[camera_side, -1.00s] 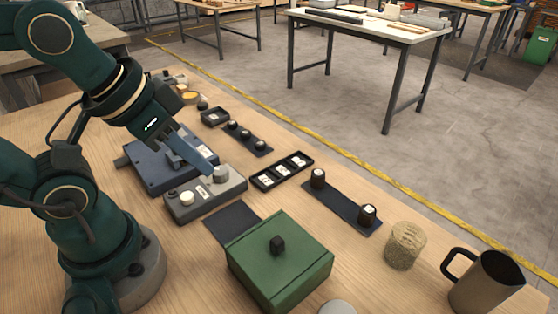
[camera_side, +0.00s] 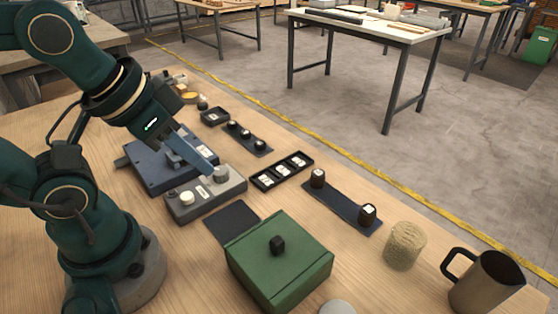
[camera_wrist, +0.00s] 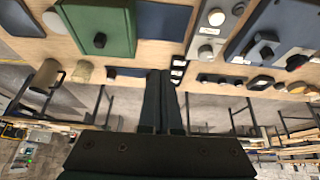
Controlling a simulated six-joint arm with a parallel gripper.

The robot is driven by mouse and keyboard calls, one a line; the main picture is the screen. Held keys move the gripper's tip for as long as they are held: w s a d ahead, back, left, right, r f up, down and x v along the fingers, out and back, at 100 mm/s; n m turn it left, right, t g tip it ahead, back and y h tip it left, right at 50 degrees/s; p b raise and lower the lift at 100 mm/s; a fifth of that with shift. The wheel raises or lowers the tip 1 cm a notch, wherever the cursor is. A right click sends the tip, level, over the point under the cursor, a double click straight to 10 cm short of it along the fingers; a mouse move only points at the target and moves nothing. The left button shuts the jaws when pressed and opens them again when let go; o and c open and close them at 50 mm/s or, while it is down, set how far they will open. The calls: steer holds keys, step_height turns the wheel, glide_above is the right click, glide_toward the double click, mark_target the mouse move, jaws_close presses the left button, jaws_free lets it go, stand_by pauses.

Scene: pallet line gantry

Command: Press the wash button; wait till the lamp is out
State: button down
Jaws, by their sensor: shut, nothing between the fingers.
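A grey control box (camera_side: 230,190) sits on the wooden table in front of my arm. It carries a pale, whitish round dome (camera_side: 187,198) on its left and a grey round button (camera_side: 221,174) on its right, with a small white label between them. Neither shows an obvious glow, and I cannot tell surely which is the lamp. My gripper (camera_side: 211,170) is shut and empty, its fingertips close beside the grey button in the side view; contact cannot be told. The wrist view shows the closed fingers (camera_wrist: 160,74) and the control box (camera_wrist: 222,32) to their right.
A green lidded box (camera_side: 290,262) and a dark mat (camera_side: 232,222) stand in front of the control box. A blue-grey device (camera_side: 150,172) lies behind it. A black tray (camera_side: 282,170), a strip with dark knobs (camera_side: 340,205), a tan cylinder (camera_side: 405,246) and a mug (camera_side: 486,282) stand rightward.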

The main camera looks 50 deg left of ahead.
steer(key=n, duration=0.1)
steer(key=n+g+y, duration=0.7)
steer(key=n+y, duration=0.2)
glide_above(188, 199)
steer(key=shift+f, duration=0.55)
steer(key=shift+d+f, duration=0.1)
steer(key=shift+f, duration=4.35)
steer(key=shift+f, duration=0.4)
